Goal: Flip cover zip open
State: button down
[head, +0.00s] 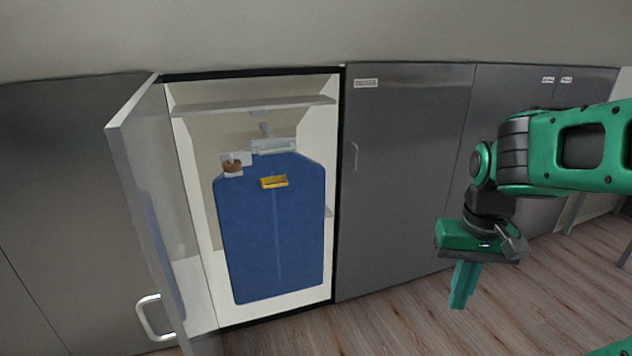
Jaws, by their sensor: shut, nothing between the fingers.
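A blue garment cover (268,235) hangs upright inside an open cupboard (186,170). A pale seam runs down its middle, and a yellow rectangular piece (274,182) sits at the top of that seam. I cannot tell whether this is the zip pull. A pale hanger-like part (274,146) shows above the cover. A small brown item with a white tag (232,167) is at its upper left. My gripper (460,305) is shut and empty, pointing down in front of the closed doors, well right of the cover and apart from it.
The open cupboard door (150,215) stands out on the left, with a handle (153,318) low on it. A shelf (255,104) spans the top inside. Closed grey doors (405,180) line the right. Wooden floor (400,325) in front looks clear.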

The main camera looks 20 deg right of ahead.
aim_at(279, 178)
jog(key=z, duration=2.7)
jog(key=k, duration=1.35)
jog(key=u, duration=1.4)
jog(key=i, duration=0.9)
jog(key=u, duration=0.05)
